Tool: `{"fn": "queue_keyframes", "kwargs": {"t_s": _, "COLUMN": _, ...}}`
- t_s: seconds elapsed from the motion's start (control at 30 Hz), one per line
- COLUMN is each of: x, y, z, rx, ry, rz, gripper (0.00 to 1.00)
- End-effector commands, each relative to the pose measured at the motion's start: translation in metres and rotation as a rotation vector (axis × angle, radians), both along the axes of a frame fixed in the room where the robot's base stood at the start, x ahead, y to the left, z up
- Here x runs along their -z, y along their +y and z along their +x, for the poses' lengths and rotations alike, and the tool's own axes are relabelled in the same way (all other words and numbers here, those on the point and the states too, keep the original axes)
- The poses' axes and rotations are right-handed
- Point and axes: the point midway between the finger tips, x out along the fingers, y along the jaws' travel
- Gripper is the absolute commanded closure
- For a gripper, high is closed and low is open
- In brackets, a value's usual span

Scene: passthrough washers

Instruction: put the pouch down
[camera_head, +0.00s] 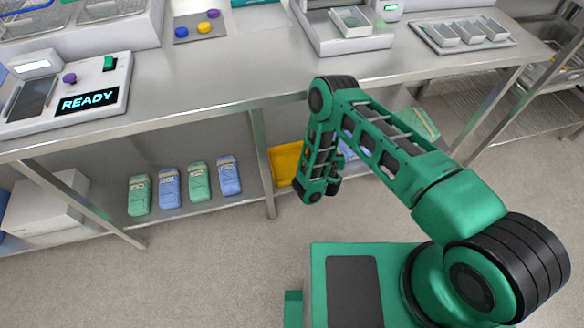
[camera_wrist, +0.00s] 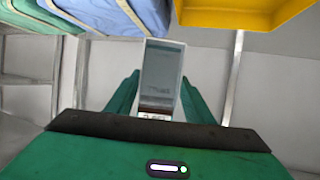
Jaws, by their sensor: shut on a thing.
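My gripper (camera_wrist: 160,82) is shut on the pouch (camera_wrist: 162,65), a narrow pale-edged rectangle with a grey face, held between the two green fingers in the wrist view. In the head view my gripper (camera_head: 334,184) hangs low in front of the lower shelf, just right of a yellow tray (camera_head: 275,163). The pouch cannot be made out there. In the wrist view the yellow tray (camera_wrist: 235,17) shows at the top right.
Green and blue wrapped packs (camera_head: 198,182) stand on the lower shelf (camera_head: 240,201) to the left; more lie behind my arm. A table leg (camera_head: 262,165) stands beside the yellow tray. The steel counter (camera_head: 200,85) above holds a device reading READY (camera_head: 88,101) and trays (camera_head: 463,34).

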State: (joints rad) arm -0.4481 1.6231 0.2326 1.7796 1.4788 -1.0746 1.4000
Motion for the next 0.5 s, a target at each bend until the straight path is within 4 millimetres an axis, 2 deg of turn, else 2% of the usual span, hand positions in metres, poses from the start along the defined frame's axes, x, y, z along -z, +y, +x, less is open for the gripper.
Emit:
{"fn": "queue_keyframes", "kwargs": {"t_s": 0.1, "x": 0.014, "y": 0.014, "z": 0.003, "rx": -0.06, "ry": 0.0, "rz": 0.005, "gripper": 0.73}}
{"fn": "queue_keyframes", "kwargs": {"t_s": 0.5, "x": 0.034, "y": 0.053, "z": 0.005, "rx": -0.205, "ry": -0.007, "rz": 0.005, "gripper": 0.73}}
